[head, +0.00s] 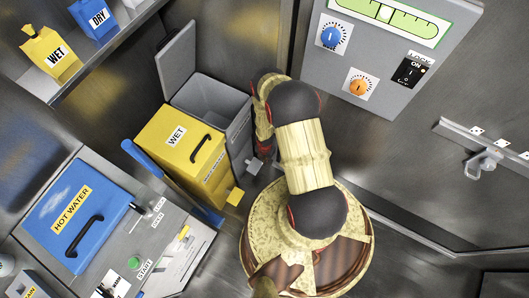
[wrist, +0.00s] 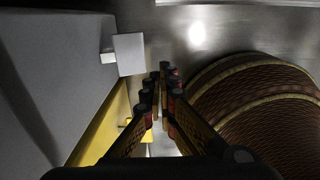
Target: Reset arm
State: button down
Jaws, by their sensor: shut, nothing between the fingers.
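My arm shows in the head view, folded above my round base, with its upper end beside the grey bin. My gripper (wrist: 162,88) shows in the wrist view, pointing down toward the metal floor. Its two dark fingers are together at the tips, with nothing between them. In the head view the gripper is mostly hidden behind my arm, close to the bin's right side.
A yellow WET bin (head: 182,155) and an open-lidded grey bin (head: 211,100) stand close on the left. A blue HOT WATER lid (head: 76,216) is at lower left. A grey control panel (head: 386,60) hangs at upper right. Floor (wrist: 200,38) shows past my fingers.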

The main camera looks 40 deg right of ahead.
dwell(0.5)
jog(key=s+r+m+g, duration=0.4)
jog(key=s+r+m, duration=0.3)
jog(key=s+m, duration=0.35)
jog(key=w+a+r+m, duration=0.15)
jog(key=r+m, duration=0.25)
jog(key=r, duration=0.9)
jog(key=w+a+r+m, duration=0.1)
jog(key=w+r+m, duration=0.2)
jog(key=r, duration=1)
jog(key=w+a+r+m, duration=0.1)
jog(key=w+r+m, duration=0.25)
jog(key=r, duration=0.95)
jog(key=s+a+r+t, duration=0.3)
jog(key=a+r, duration=0.1)
jog(key=r, duration=0.8)
jog(key=s+a+r+m+t, duration=0.1)
jog(key=s+a+r+t, duration=0.2)
jog(key=r, duration=0.8)
jog(key=s+a+r+t, duration=0.3)
jog(key=a+r, duration=0.3)
jog(key=r, duration=0.6)
jog(key=shift+s+r+t, duration=0.3)
jog(key=shift+s+r, duration=0.05)
jog(key=shift+s, duration=0.1)
